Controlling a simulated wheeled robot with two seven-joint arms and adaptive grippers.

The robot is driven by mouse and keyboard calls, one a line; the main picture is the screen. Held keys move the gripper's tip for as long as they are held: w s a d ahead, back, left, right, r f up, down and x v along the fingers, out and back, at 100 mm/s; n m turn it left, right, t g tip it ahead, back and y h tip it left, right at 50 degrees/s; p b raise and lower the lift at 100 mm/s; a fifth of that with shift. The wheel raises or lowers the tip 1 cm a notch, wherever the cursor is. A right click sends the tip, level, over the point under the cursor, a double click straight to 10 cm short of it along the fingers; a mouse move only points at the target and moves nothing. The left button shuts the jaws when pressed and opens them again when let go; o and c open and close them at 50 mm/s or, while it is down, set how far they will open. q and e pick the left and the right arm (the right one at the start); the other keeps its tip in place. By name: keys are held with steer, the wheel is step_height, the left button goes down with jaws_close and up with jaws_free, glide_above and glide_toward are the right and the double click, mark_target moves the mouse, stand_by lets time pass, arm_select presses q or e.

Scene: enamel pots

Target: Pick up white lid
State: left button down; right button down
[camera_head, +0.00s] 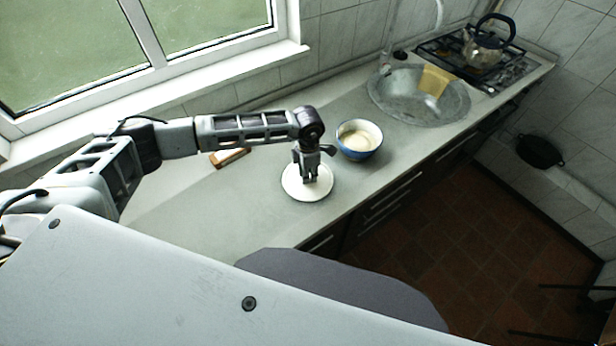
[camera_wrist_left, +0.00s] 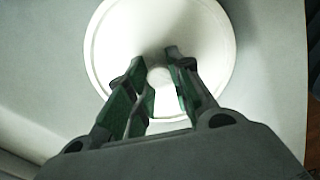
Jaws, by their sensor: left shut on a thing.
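A round white lid (camera_head: 292,186) lies on the grey countertop, or just above it; I cannot tell which. My left gripper (camera_head: 312,178) points straight down over the lid's middle. In the left wrist view the lid (camera_wrist_left: 205,35) fills the upper middle, and the fingers of my left gripper (camera_wrist_left: 165,75) are shut on its round knob (camera_wrist_left: 159,77). The fingers hide part of the lid. My right gripper is not in view.
A blue and white pot (camera_head: 362,152) stands just right of the lid. A small brown wooden object (camera_head: 232,159) lies behind my left forearm. Farther right are a round sink (camera_head: 400,108), a yellow board (camera_head: 435,80), and a kettle (camera_head: 486,48) on the stove.

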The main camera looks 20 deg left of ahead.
arm_select(q)
steer(key=shift+r, duration=0.1)
step_height(320, 180, up, 10)
steer(key=b, duration=0.2)
stand_by(0.4)
